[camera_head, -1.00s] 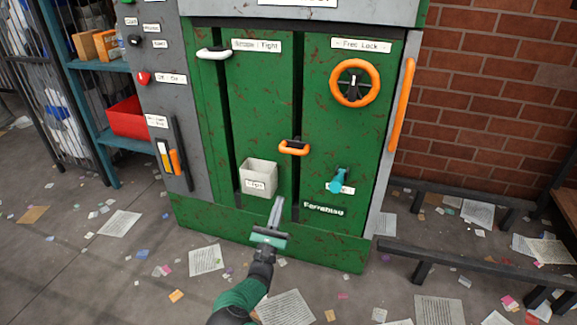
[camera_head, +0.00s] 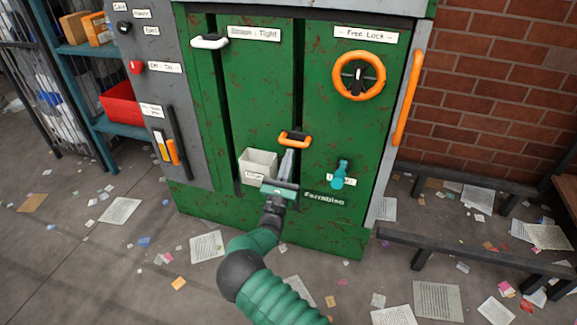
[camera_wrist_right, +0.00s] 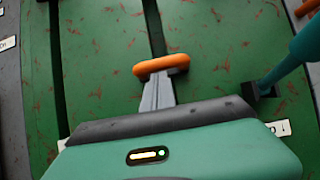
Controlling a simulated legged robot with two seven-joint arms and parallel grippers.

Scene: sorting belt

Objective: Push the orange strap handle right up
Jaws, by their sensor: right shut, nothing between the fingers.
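The orange strap handle (camera_head: 295,140) sits on a dark vertical slot between the two green door panels, about midway up the machine. It also shows in the right wrist view (camera_wrist_right: 161,64), just beyond the fingertips. My right gripper (camera_head: 287,155) is shut and empty, its fingers pointing up at the handle from below. The tips are at or very near the handle's underside; I cannot tell whether they touch. In the right wrist view the gripper (camera_wrist_right: 158,84) overlaps the handle's lower edge. My left gripper is not in view.
A white bin (camera_head: 258,165) is left of my right gripper, and a teal knob (camera_head: 341,174) is to its right. An orange wheel (camera_head: 358,76) is higher right. A white handle (camera_head: 210,41) is upper left. A long orange bar (camera_head: 408,98) runs down the right edge.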

